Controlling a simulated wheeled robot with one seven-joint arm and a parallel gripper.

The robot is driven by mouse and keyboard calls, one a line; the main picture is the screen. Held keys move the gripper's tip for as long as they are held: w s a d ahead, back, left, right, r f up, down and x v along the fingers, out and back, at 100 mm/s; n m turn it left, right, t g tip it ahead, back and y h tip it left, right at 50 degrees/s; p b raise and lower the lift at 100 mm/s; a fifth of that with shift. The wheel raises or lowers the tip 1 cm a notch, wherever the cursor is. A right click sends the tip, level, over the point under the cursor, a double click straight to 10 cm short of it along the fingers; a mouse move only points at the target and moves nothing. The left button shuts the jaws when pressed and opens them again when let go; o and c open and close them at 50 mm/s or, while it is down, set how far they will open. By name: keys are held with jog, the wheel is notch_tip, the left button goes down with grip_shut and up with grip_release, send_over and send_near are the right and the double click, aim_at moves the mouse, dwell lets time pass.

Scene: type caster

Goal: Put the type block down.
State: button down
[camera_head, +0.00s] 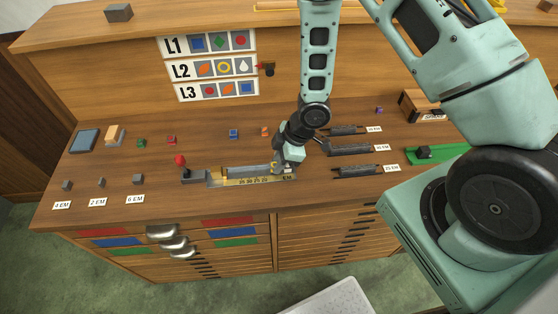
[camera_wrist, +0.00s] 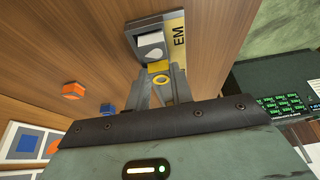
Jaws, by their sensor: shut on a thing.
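My gripper (camera_head: 279,167) is at the right end of the measuring tray (camera_head: 228,182), low over it. In the wrist view, my gripper (camera_wrist: 160,92) is shut on a type block with a yellow ring (camera_wrist: 158,67), seen between the fingertips. Just beyond it, a grey block with a white drop (camera_wrist: 151,41) sits in the tray's end, beside the "EM" marking (camera_wrist: 179,35). The fingers hide most of the held block, and I cannot tell whether it touches the tray or the drop block.
Blue (camera_head: 233,133), orange (camera_head: 265,131), red (camera_head: 171,139) and green (camera_head: 140,142) blocks stand behind the tray. A red-knobbed lever (camera_head: 181,161) is at its left end. Dark labelled holders (camera_head: 350,149) lie to the right. A picture chart (camera_head: 213,67) is on the back panel.

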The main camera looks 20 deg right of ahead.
jog(key=c, duration=1.2)
grip_release()
jog(key=shift+s+f, duration=0.15)
jog(key=shift+c, duration=0.2)
jog(key=shift+d, duration=0.1)
